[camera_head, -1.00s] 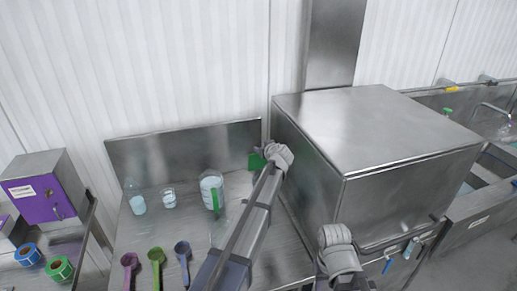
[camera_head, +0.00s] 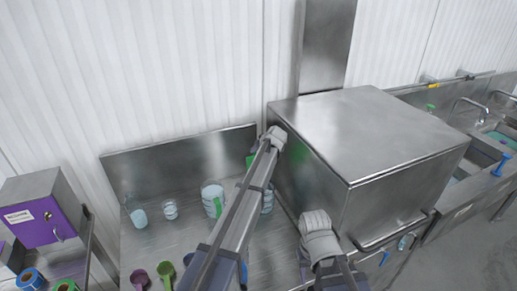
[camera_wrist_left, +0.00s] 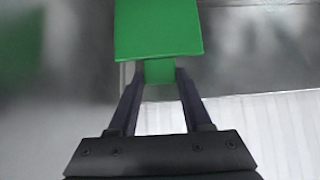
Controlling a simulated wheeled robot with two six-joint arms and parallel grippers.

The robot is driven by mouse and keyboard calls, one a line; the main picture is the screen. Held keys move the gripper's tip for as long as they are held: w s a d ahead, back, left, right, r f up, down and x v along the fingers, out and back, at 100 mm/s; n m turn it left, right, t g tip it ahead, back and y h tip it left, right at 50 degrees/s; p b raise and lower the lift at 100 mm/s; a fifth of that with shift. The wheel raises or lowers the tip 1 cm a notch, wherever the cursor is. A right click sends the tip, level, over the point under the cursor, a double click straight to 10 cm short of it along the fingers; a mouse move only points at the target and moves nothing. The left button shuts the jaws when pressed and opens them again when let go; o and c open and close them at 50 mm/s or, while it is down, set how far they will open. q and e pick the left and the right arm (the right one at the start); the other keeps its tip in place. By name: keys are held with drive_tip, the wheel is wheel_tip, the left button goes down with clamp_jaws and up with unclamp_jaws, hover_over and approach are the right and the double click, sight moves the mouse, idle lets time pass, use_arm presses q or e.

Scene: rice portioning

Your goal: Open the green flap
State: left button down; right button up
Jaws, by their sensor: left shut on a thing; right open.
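The green flap (camera_wrist_left: 158,28) fills the upper middle of the left wrist view. Its narrower green tab sits between the fingers of my left gripper (camera_wrist_left: 158,78), which is shut on it. In the head view only a small piece of the green flap (camera_head: 250,160) shows, beside my left arm and left of the large steel box; that arm hides the left gripper's fingers there. My right gripper (camera_head: 337,274) is low in the head view, in front of the box and away from the flap. It is open and its fingertips are hard to make out.
The large steel box (camera_head: 370,130) stands to the right, with a front handle (camera_head: 395,233). Beakers (camera_head: 212,198) and coloured scoops (camera_head: 166,270) stand or lie on the steel counter (camera_head: 180,238). A purple-fronted box (camera_head: 40,222) is at the left, sinks (camera_head: 470,185) at the far right.

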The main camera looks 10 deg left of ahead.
idle(0.4)
use_arm(q)
drive_tip(key=c, duration=0.7)
unclamp_jaws()
drive_tip(key=o, duration=0.3)
drive_tip(key=shift+s+r, duration=0.1)
drive_tip(key=shift+o, duration=0.4)
drive_tip(key=p+v, duration=0.5)
drive_tip(key=v, duration=0.2)
drive_tip(key=shift+s+d+r, duration=0.15)
drive_tip(key=shift+d+r, duration=0.05)
drive_tip(key=shift+f, duration=0.1)
